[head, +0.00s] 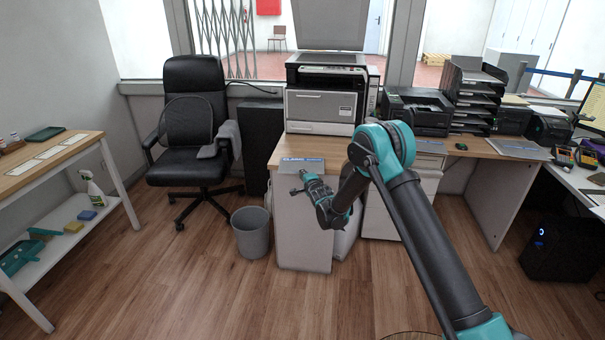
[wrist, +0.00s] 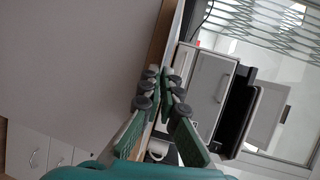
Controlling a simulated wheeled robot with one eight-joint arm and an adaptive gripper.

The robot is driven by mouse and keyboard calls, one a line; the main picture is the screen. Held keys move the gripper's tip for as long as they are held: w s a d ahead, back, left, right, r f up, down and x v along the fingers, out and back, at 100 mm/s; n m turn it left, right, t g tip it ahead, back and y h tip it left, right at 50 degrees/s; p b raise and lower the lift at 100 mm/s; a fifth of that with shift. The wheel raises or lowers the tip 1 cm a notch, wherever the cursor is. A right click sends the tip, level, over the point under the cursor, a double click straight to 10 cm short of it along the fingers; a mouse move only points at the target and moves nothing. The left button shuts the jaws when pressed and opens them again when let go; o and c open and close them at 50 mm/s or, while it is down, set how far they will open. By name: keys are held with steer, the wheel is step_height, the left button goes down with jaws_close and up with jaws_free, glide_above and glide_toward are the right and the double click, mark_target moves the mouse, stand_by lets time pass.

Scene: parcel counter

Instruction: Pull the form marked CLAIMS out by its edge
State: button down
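The form marked CLAIMS (head: 318,165) is a flat grey sheet with a blue heading strip. It lies at the near left end of the wooden desk (head: 262,153), at the front edge. My gripper (head: 300,182) is at that edge, just in front of and below the form, partly overlapping it in the head view. In the wrist view, my gripper's two green-padded fingers (wrist: 162,82) point at the brown desk edge with their tips close together. The sheet is hard to make out there, so I cannot tell whether the tips touch or pinch it.
A large printer (head: 325,105) stands behind the form. A grey bin (head: 251,235) stands on the floor left of the desk's cabinet (head: 303,230). An office chair (head: 190,125) is farther left. Open wooden floor lies in front.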

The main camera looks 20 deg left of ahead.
steer(key=shift+s+d, duration=0.2)
steer(key=shift+s, duration=0.4)
steer(key=shift+r, duration=0.1)
steer(key=shift+s+d+r, duration=0.2)
steer(key=shift+s+r, duration=0.3)
steer(key=shift+s, duration=0.15)
steer(key=shift+s+d+r, duration=0.25)
steer(key=shift+s+r, duration=0.25)
steer(key=shift+s, duration=0.1)
steer(key=shift+s+d+r, duration=0.2)
steer(key=shift+s+r, duration=0.3)
steer(key=shift+s, duration=0.15)
steer(key=shift+d, duration=0.1)
